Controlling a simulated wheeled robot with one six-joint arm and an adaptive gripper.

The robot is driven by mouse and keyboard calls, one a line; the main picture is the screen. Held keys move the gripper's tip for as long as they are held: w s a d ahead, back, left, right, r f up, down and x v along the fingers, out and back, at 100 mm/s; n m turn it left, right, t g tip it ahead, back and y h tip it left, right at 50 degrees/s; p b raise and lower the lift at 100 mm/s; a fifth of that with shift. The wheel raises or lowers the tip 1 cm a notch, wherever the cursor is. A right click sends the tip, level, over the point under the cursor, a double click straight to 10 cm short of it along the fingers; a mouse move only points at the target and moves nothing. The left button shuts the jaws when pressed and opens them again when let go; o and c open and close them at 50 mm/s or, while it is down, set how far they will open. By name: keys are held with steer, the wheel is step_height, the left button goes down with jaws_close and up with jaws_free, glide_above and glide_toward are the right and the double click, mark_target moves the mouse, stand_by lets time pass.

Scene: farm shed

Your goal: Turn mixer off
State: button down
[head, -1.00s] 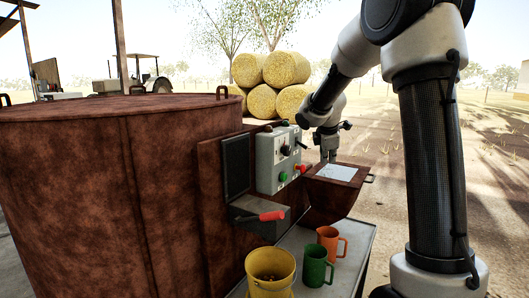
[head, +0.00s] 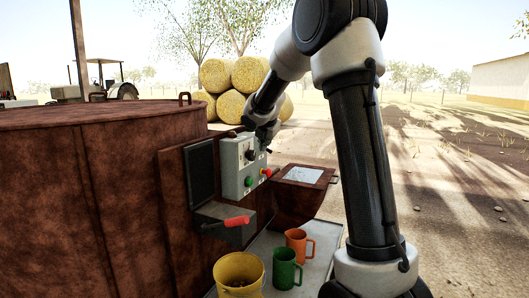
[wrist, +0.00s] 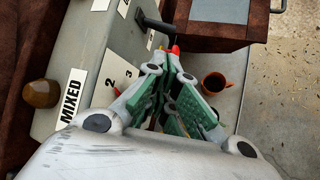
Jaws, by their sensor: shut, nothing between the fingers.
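The mixer is a large rusty tank (head: 95,180) at the left of the head view. Its grey control box (head: 229,170) carries a green button (head: 248,181), a red knob (head: 266,172) and dark controls. The wrist view shows the box's face (wrist: 85,50), a "MIXED" label, the numbers 2 and 3, and a dark lever handle (wrist: 154,22). My gripper (head: 264,147) is beside the upper right of the box, partly hard to make out. In the wrist view its fingers (wrist: 170,80) are together and empty, over the panel's edge. A red tip shows just beyond them. Contact cannot be told.
A red-handled lever (head: 237,221) sticks out below the box. A rusty hopper (head: 295,195) stands right of it. A yellow bucket (head: 239,270), a green mug (head: 284,270) and an orange mug (head: 297,243) stand on the shelf below. Open ground lies to the right.

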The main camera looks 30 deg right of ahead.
mark_target(267, 149)
steer(key=x, duration=0.9)
steer(key=shift+f, duration=0.25)
steer(key=shift+s+d+r+n+g+h, duration=0.1)
steer(key=shift+r+n+g+h, duration=0.2)
steer(key=shift+g, duration=0.2)
steer(key=shift+d+r+n+g+h, duration=0.1)
steer(key=shift+r+n+g+h, duration=0.15)
steer(key=shift+g, duration=0.25)
steer(key=shift+s+d+r+n+g+h, duration=0.15)
steer(key=shift+r+n+g+h, duration=0.1)
steer(key=shift+r+g+h, duration=0.4)
steer(key=shift+r, duration=0.25)
stand_by(0.4)
steer(key=shift+r, duration=0.8)
steer(key=shift+r, duration=0.1)
